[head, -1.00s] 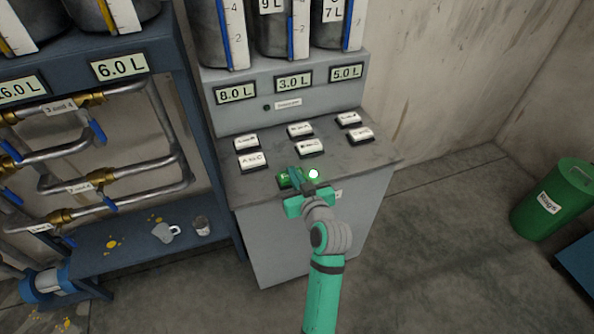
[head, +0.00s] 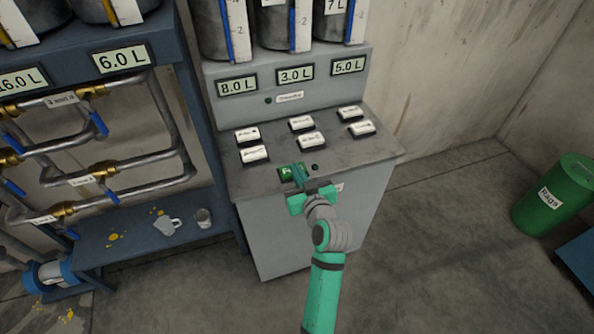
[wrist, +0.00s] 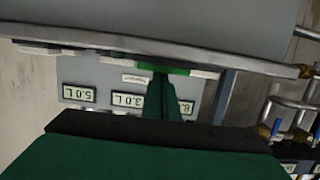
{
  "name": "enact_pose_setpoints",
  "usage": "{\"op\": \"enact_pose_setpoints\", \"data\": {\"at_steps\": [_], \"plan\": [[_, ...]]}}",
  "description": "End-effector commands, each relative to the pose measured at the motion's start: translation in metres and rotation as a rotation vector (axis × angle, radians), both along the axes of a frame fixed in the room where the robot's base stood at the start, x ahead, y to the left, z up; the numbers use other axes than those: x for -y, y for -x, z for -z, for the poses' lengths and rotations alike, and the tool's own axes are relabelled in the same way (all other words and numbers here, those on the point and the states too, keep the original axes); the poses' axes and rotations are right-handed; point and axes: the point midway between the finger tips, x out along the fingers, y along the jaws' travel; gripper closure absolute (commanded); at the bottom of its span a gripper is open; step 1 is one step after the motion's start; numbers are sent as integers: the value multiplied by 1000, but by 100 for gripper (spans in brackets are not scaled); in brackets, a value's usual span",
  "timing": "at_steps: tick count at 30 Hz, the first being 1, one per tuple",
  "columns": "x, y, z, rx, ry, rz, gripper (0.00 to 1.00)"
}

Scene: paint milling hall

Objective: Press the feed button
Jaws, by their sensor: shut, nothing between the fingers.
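A green button (head: 286,174) sits at the front edge of the grey console top; its label is too small to read. A small round lamp (head: 315,167) to its right is dark. My gripper (head: 299,172) is shut and empty, with its fingertips at the green button and partly covering it. In the wrist view my fingers (wrist: 166,92) reach up to the green button (wrist: 178,69); I cannot tell whether they touch it.
Several white labelled buttons (head: 312,140) stand behind the green one on the console (head: 360,158). Displays above read 8.0 L (head: 237,86), 3.0 L (head: 295,75) and 5.0 L (head: 348,67). A pipe rack (head: 140,170) stands left. A green rags bin (head: 553,197) is at right.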

Motion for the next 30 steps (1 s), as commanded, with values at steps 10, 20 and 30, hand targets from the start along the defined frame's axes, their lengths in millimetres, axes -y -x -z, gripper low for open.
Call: {"op": "enact_pose_setpoints", "data": {"at_steps": [10, 20, 30], "plan": [[-1, 0, -28, -9, 4, -2, 100], [14, 56, -54, -1, -1, -5, 100], [30, 91, -64, 0, 0, 1, 100]]}}
